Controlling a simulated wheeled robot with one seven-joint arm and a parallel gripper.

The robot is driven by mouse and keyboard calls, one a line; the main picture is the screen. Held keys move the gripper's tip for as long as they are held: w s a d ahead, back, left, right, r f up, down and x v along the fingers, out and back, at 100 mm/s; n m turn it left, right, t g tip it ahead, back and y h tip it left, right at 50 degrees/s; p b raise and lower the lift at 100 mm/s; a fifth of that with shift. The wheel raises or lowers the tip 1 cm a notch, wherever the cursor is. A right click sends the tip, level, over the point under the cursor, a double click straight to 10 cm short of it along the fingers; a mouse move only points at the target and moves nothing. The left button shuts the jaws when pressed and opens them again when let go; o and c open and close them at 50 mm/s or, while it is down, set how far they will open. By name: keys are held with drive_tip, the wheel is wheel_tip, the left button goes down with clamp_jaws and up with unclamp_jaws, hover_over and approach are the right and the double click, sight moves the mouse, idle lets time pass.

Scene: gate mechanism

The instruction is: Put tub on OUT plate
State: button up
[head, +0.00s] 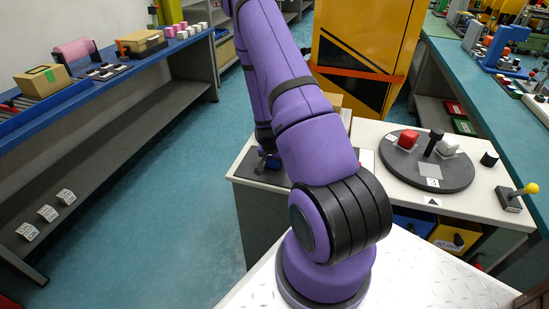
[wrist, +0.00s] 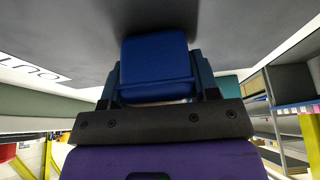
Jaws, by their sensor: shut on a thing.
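The blue tub (wrist: 155,62) sits between the fingers of my gripper (wrist: 157,82) in the wrist view, and the gripper is shut on it. A dark grey plate (wrist: 60,32) fills the area around the tub, with a white OUT label (wrist: 35,74) at its left edge. In the head view my gripper (head: 268,160) is low over the dark plate (head: 246,170) at the left of the white-topped stand, partly hidden by my arm. A bit of blue shows there. I cannot tell whether the tub touches the plate.
A round dark turntable (head: 432,176) on the stand holds a red piece (head: 408,139), a white piece (head: 449,146) and a dark post. A blue-topped shelf with boxes stands at the left, a yellow cabinet (head: 362,40) behind.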

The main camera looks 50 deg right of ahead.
drive_tip(key=o, duration=1)
drive_tip(key=a+r+n+t+y, duration=0.1)
drive_tip(key=a+r+n, duration=0.1)
drive_tip(key=a+r, duration=0.7)
drive_tip(key=s+a+r+n+t+y, duration=0.15)
drive_tip(key=a+r, duration=0.35)
drive_tip(key=r, duration=0.9)
drive_tip(key=a+r+n+t+y, duration=0.1)
drive_tip(key=a+r+n, duration=0.2)
drive_tip(key=a+r, duration=0.6)
drive_tip(key=s+a+r+n, duration=0.2)
drive_tip(key=s+r, duration=0.3)
drive_tip(key=s+a+r+n, duration=0.2)
drive_tip(key=s+a+r, duration=0.1)
drive_tip(key=s+r, duration=0.2)
drive_tip(key=s+a+r+n, duration=0.3)
drive_tip(key=s+r, duration=0.2)
drive_tip(key=s, duration=0.2)
drive_tip(key=shift+s+a+r+y, duration=0.1)
drive_tip(key=shift+a+r+y, duration=0.15)
drive_tip(key=shift+r, duration=0.15)
